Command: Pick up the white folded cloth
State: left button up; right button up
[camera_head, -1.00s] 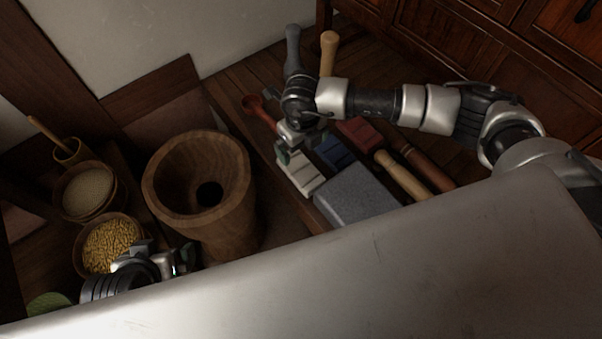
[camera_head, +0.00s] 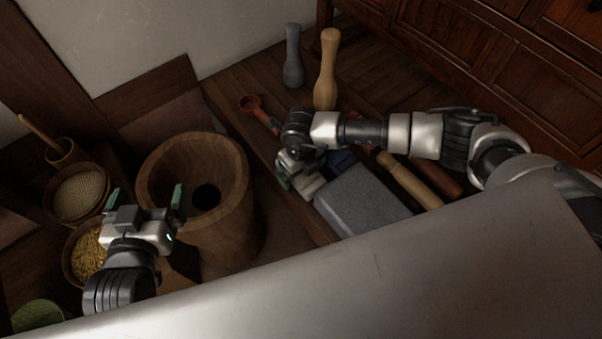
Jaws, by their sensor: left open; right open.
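The white folded cloth (camera_head: 309,187) lies on the wooden boards, left of the grey stone block, and is partly hidden by my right gripper. My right gripper (camera_head: 290,178) is open, pointing down right over the cloth; I cannot tell whether its fingers touch it. My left gripper (camera_head: 147,203) is open and empty, at the left of the wooden mortar and above the bowl of yellow grain.
A grey stone block (camera_head: 360,200) sits right beside the cloth. A blue folded cloth (camera_head: 342,160) lies behind, partly hidden. A grain bowl (camera_head: 86,258) is at left.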

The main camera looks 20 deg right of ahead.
jog(key=shift+f, duration=0.4)
jog(key=c, duration=1)
jog(key=shift+r, duration=0.15)
